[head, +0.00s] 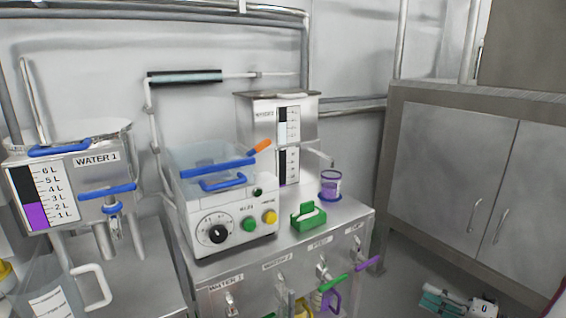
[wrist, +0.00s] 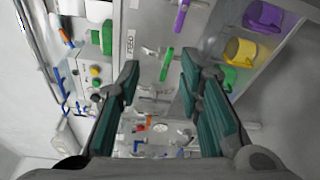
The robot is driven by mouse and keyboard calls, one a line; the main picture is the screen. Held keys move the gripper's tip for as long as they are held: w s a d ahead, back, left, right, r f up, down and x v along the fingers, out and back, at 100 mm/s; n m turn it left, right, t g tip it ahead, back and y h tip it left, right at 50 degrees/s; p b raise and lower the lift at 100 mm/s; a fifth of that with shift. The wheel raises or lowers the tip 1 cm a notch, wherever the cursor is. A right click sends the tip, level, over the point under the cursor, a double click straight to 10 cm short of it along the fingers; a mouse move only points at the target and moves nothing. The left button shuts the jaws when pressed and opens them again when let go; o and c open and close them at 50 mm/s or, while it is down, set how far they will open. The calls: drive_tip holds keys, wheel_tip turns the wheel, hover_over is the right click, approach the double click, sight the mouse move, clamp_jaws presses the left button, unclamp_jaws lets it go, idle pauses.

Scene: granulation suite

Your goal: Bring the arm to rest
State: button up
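My gripper (wrist: 160,68) shows in the wrist view, with its two teal-padded fingers spread wide. It is open, and nothing is held between the fingers. Beyond it, the bench front appears turned sideways, with a purple handle (wrist: 181,16) and a green handle (wrist: 166,64) past the fingertips.
The bench (head: 345,225) carries a control box (head: 232,222), a green holder (head: 308,216) and a purple cup (head: 330,185). Valve handles stick out in front. The WATER 1 tank (head: 85,180) and a clear jug (head: 45,285) are left; a grey cabinet (head: 455,170) is right.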

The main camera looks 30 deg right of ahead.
drive_tip(key=w+a+r+n+g+y, duration=0.5)
drive_tip(key=w+a+r+n+g, duration=0.15)
drive_tip(key=a+r+n, duration=0.5)
drive_tip(key=a+r+n+g, duration=0.4)
drive_tip(key=a+r+n, duration=0.15)
drive_tip(key=a, duration=0.35)
drive_tip(key=a+r+n+g, duration=0.3)
drive_tip(key=a+r+n, duration=0.1)
drive_tip(key=a+n, duration=0.35)
drive_tip(key=s+a+r+n+g+h, duration=0.1)
drive_tip(key=s+a+r+n+h, duration=0.1)
drive_tip(key=s+a+n+h, duration=0.65)
drive_tip(key=s+a+r+n+g+h, duration=0.1)
drive_tip(key=s+a+r+n+h, duration=0.3)
drive_tip(key=s+n, duration=0.85)
wheel_tip(320, 180, up, 18)
drive_tip(key=w+n+t+y+p, duration=0.1)
drive_tip(key=n+t+y+p, duration=0.1)
drive_tip(key=p, duration=1.5)
drive_tip(key=shift+w+a+n+t, duration=0.25)
drive_tip(key=shift+a+n+t, duration=0.1)
drive_tip(key=shift+t, duration=0.3)
drive_tip(key=shift+y, duration=0.25)
